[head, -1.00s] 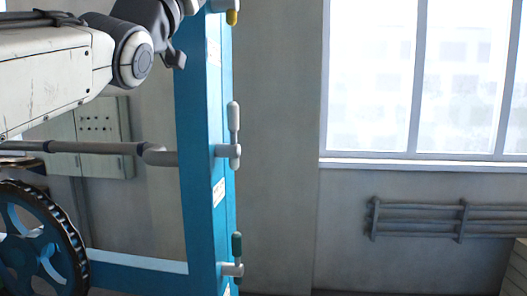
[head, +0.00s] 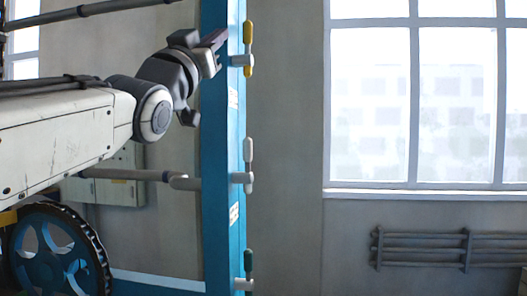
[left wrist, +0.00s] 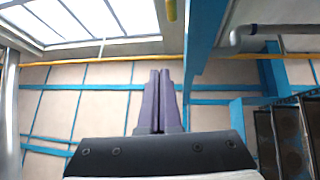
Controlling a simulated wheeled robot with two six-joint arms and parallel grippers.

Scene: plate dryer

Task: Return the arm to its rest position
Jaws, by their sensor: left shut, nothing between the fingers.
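My left arm comes in from the left in the head view. Its gripper (head: 218,39) is shut and empty, in front of the upper blue post (head: 215,150) and just left of the lever with the yellow handle (head: 248,60) in the picture. I cannot tell whether it touches anything. In the left wrist view the two dark purple fingers (left wrist: 158,85) lie together with nothing between them. My right gripper is not in view.
Below on the post are a white-handled lever (head: 248,155) and a green-handled one (head: 248,262). A blue wheel (head: 58,255) stands at lower left. Pipes (head: 425,250) run along the wall under a large window (head: 420,110). Space right of the post looks free.

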